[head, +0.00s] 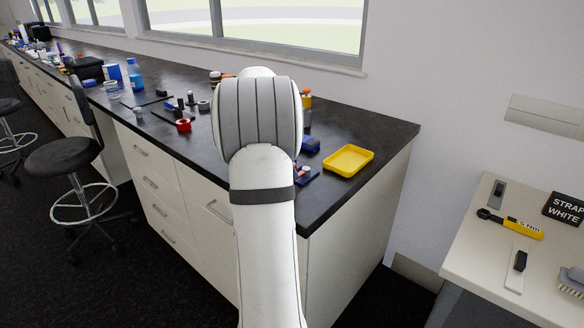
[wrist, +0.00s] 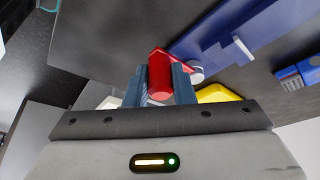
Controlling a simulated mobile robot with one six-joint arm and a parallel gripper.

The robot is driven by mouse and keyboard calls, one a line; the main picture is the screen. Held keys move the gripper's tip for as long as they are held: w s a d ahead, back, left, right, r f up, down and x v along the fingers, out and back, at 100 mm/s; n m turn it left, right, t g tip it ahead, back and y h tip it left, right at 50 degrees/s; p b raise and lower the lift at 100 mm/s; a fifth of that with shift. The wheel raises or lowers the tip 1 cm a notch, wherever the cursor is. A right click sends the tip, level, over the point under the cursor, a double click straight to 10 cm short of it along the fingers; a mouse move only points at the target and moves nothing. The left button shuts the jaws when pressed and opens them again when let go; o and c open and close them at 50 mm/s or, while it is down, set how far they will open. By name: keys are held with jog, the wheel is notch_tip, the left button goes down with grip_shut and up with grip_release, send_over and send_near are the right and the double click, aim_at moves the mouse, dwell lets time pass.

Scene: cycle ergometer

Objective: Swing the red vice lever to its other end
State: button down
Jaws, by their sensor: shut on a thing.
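The red vice lever shows in the wrist view as a thick red handle (wrist: 159,72) with a thin red arm running up to the right. My gripper (wrist: 158,82) is shut on the red handle, one blue-grey finger on each side. A blue body (wrist: 225,35), which looks like the vice, lies beyond it, with a pale round part at the end of the lever arm. In the head view my arm hides the gripper and most of the vice; a small red and blue part (head: 305,175) shows at the arm's right edge.
A yellow tray (head: 348,161) sits near the right end of the dark bench (head: 392,130). A small blue object (head: 311,145) lies left of it. Several small items, including a red ring-like piece (head: 183,126), lie left of my arm. A side table (head: 480,245) stands at right.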

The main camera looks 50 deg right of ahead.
jog(key=shift+d+r, duration=0.1)
jog(key=shift+r, duration=0.05)
jog(key=c, duration=1.2)
grip_release()
jog(key=shift+c, duration=0.2)
jog(key=v, duration=0.7)
jog(key=shift+r, duration=0.25)
